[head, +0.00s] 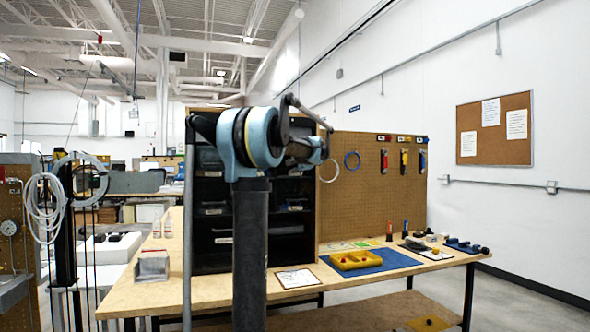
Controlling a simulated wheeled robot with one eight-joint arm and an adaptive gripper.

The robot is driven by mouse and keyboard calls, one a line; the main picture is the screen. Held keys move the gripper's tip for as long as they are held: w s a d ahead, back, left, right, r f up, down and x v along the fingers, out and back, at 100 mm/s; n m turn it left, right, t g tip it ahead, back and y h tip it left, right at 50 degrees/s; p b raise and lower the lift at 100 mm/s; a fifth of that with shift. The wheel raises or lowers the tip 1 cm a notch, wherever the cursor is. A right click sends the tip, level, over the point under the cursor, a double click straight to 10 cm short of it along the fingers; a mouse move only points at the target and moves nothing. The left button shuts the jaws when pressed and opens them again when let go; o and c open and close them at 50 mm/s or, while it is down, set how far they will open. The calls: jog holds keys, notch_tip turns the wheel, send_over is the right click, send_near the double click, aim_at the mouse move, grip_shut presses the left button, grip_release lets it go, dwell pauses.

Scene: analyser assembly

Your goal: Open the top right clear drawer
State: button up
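A black cabinet (212,259) with dark shelves and clear drawers stands on the wooden workbench (165,290), against a pegboard. A clear drawer (292,206) shows in its right column, to the right of my arm's column. The top right part of the cabinet is largely covered by my raised arm with its blue joints, so I cannot make out the top right clear drawer or whether it is open. My arm is folded up in front of the cabinet. The fingers of my gripper cannot be seen.
A grey bin (152,267) stands at the left. Tools and small parts lie at the bench's right end.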

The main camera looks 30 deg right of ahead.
grip_shut()
jog(key=f+v, duration=0.3)
jog(key=v, duration=1.1)
jog(key=shift+s, duration=0.6)
grip_release()
jog(key=shift+s+a+r, duration=0.1)
jog(key=v, duration=1.1)
jog(key=shift+s, duration=0.25)
